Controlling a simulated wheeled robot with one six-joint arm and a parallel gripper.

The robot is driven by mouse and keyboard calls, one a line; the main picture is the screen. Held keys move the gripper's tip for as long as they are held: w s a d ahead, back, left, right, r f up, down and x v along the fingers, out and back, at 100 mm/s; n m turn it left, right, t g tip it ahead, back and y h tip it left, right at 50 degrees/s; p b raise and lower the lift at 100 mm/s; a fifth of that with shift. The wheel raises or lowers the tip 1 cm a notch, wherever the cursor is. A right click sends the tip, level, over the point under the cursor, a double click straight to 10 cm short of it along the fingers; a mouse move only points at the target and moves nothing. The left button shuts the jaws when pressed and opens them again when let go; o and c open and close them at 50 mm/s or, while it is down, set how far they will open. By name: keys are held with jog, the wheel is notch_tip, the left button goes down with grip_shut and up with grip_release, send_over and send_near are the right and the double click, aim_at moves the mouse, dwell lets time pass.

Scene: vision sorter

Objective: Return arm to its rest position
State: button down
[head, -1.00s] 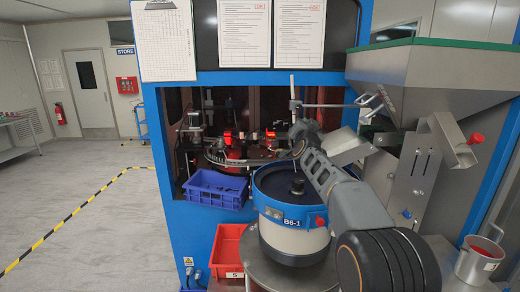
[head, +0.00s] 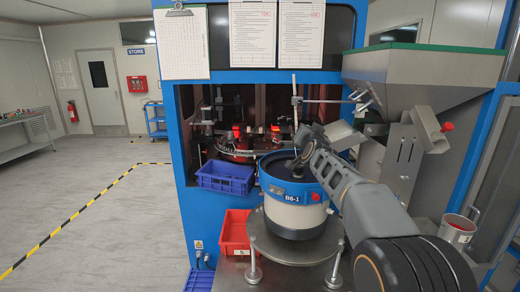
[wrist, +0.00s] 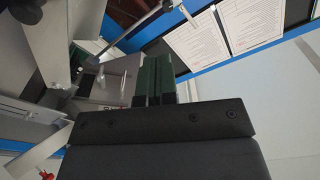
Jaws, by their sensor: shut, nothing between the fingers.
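My arm reaches in from the lower right in the head view, over the stand that bears the bowl feeder. My gripper shows in the wrist view (wrist: 154,80), with its dark green fingers together and nothing between them. In the head view the arm's end lies near the rim of the blue-rimmed bowl feeder (head: 293,220), which is labelled B6-1. The fingers are not clear there. The wrist view looks across tilted papers and a blue frame, with grey metal parts at left.
A steel hopper (head: 410,70) with a green rim stands at the right. A blue crate (head: 226,180) sits in the machine opening, and a red bin (head: 234,232) is below it. A metal cup (head: 457,230) is at the far right. The floor (head: 110,225) at left is clear.

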jog(key=s+f+n+g, duration=0.2)
jog(key=s+f+g, duration=0.2)
jog(key=s+f, duration=0.4)
jog(key=s+d+f+n+g, duration=0.1)
jog(key=s+f+g, duration=0.4)
jog(key=s, duration=1.3)
jog(key=s+f+n+g+y, duration=0.1)
jog(key=s+f+g, duration=0.4)
jog(key=s+f, duration=0.8)
jog(key=shift+s+d+n, duration=0.15)
jog(key=shift+s+n, duration=0.4)
jog(key=shift+n, duration=0.35)
